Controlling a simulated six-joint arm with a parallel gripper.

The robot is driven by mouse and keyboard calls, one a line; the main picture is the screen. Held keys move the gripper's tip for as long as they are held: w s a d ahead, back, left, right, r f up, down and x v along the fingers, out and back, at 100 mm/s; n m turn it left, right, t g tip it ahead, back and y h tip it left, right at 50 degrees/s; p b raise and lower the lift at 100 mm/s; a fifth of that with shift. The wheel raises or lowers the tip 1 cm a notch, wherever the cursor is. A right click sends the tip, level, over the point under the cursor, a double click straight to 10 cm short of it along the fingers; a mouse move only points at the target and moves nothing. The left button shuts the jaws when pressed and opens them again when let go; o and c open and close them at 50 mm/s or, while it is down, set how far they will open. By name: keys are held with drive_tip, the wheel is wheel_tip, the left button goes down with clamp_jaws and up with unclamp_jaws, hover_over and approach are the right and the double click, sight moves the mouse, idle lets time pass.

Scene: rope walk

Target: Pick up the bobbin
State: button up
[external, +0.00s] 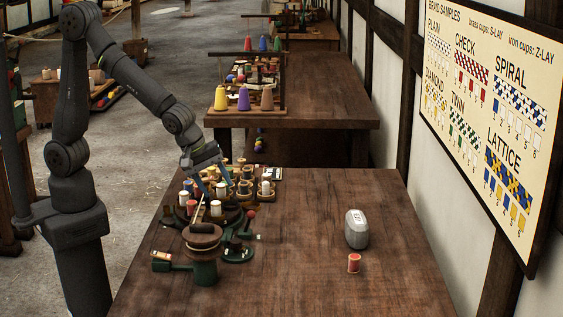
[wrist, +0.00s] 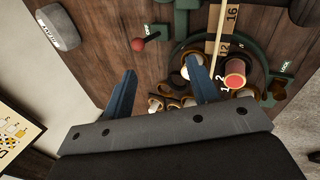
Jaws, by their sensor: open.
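Several more bobbins, mostly white or tan, stand in cups on the round braiding machine (external: 205,238); one is a white bobbin (external: 216,208). In the wrist view a red-topped bobbin (wrist: 235,73) sits in a cup right of my fingers. My gripper (external: 212,182) is above the machine's far side, open and empty. In the wrist view its two blue fingers (wrist: 160,80) are apart, with tan cups and a white bobbin (wrist: 196,66) partly hidden behind the right finger.
A grey weight (external: 357,229) stands beside the red bobbin. The table (external: 310,250) is clear between machine and weight. A sample board (external: 490,120) hangs on the right wall.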

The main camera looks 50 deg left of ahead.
drive_tip(key=w+d+r+m+g, duration=0.1)
drive_tip(key=w+d+m, duration=0.4)
drive_tip(key=d, duration=0.4)
drive_tip(key=w+d+r+m, duration=0.2)
drive_tip(key=w+d+m, duration=0.2)
drive_tip(key=d+m, duration=0.4)
drive_tip(key=m+g+h, duration=0.2)
drive_tip(key=m, duration=1.2)
approach(353, 255)
drive_tip(key=shift+x, duration=4.8)
drive_tip(key=shift+s, duration=0.1)
drive_tip(key=c, duration=1)
drive_tip(key=shift+c, duration=0.2)
drive_tip(key=shift+r, duration=0.1)
